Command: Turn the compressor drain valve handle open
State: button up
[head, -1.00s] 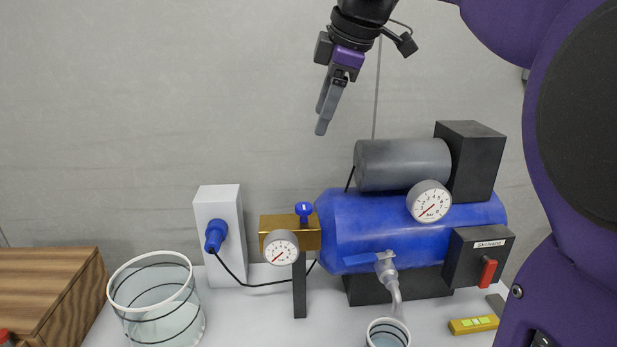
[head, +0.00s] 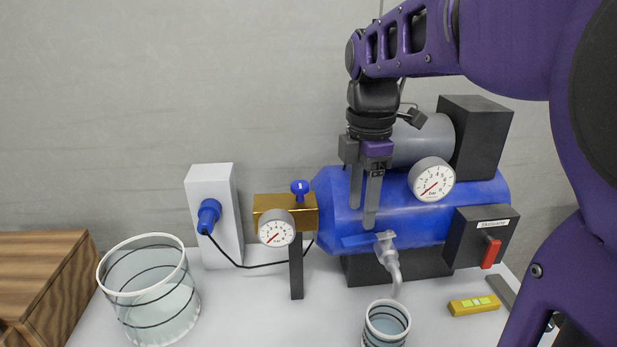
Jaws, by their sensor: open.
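The blue compressor tank (head: 325,205) stands on the bench by the back wall. Its drain valve (head: 388,250) is a grey fitting low on the tank front, with a curved spout pointing down. The flat blue valve handle (head: 358,241) reaches left from the fitting, roughly level. My gripper (head: 363,217) points down in front of the tank with its two grey fingers apart and nothing between them. The fingertips appear just above the handle; I cannot tell whether they touch it.
A small clear cup (head: 386,328) stands below the spout. A gauge (head: 435,180) and a black switch box with a red lever (head: 490,252) are to the right. A brass regulator (head: 268,208), a wall socket (head: 215,185) and a large clear container (head: 150,295) are to the left.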

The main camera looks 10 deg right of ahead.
aim_at(358, 238)
notch_tip(358, 238, down, 5)
jog(key=shift+f+b, duration=0.2)
jog(key=shift+b, duration=0.2)
grip_shut()
jog(key=shift+r, duration=0.1)
dwell(1.2)
